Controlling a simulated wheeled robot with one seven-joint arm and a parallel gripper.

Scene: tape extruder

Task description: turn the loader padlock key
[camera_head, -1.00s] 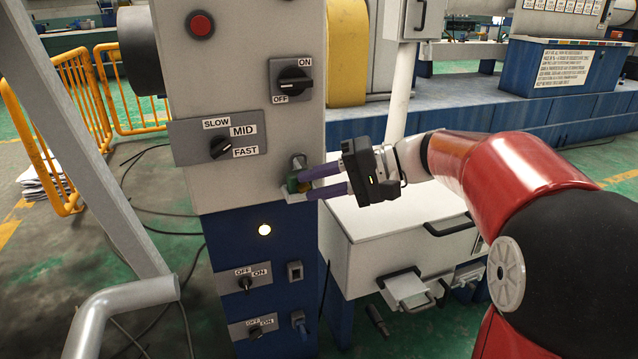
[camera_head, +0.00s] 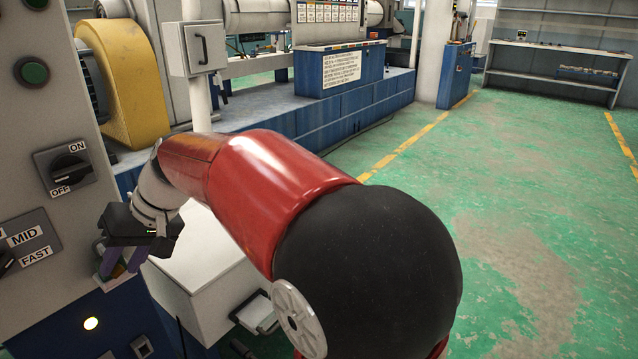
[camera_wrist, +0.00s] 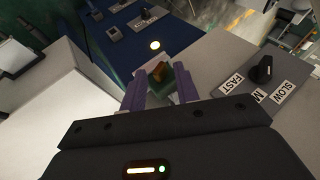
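The loader padlock (camera_wrist: 161,73) shows small in the wrist view, a green body with an orange-brown part, on the machine's panel. I cannot make out a separate key. My gripper (camera_wrist: 159,82) has two purple fingers spread apart, one on each side of the padlock, with the padlock between or just beyond their tips. I cannot tell whether they touch it. In the head view my gripper (camera_head: 118,272) is at the panel at lower left, pointing down toward the padlock, which is mostly hidden there.
The panel has an ON/OFF switch (camera_head: 68,166), a SLOW/MID/FAST selector (camera_head: 30,240) and a lit lamp (camera_head: 91,323). A white box (camera_head: 205,275) stands right beside the gripper. Green floor (camera_head: 510,220) is clear to the right.

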